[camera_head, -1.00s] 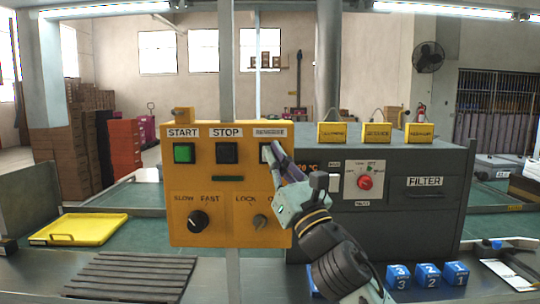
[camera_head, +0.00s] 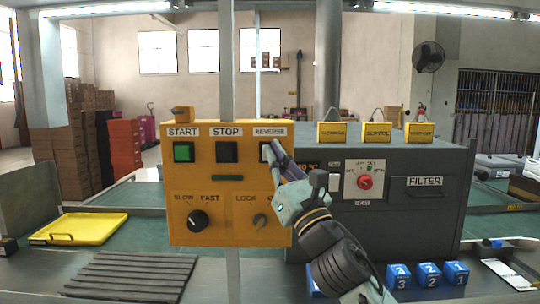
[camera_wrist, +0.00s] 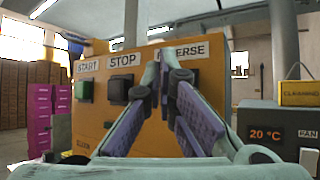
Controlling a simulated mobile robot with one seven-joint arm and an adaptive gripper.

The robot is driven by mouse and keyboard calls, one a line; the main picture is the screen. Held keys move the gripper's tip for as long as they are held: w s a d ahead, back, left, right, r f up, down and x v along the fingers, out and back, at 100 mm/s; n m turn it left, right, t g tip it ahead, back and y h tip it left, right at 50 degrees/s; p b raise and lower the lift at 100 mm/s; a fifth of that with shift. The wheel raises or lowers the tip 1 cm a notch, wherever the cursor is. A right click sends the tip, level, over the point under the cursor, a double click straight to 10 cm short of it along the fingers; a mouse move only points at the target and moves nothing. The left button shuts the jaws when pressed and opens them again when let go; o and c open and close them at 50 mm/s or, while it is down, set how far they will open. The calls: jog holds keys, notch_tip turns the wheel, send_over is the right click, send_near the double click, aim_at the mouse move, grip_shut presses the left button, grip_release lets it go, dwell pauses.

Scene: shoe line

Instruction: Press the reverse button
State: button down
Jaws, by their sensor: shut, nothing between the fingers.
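The yellow control box (camera_head: 226,215) stands in the middle of the head view. The white reverse button (camera_head: 265,152) is at its upper right, under the REVERSE label (camera_head: 269,132). My gripper (camera_head: 274,150) is shut and empty, its fingertips at the right side of that button and partly covering it; I cannot tell whether they touch it. In the wrist view my gripper (camera_wrist: 166,60) points at the box below the REVERSE label, and its fingers hide the button. The green start button (camera_head: 184,152) and the black stop button (camera_head: 227,152) are to the left.
Below the buttons are the speed knob (camera_head: 198,220) and lock knob (camera_head: 260,220). A grey filter machine (camera_head: 420,221) stands close on the right. A yellow tray (camera_head: 108,226) lies at left, and blue numbered cubes (camera_head: 428,275) sit at front right.

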jog(key=shift+w, duration=0.3)
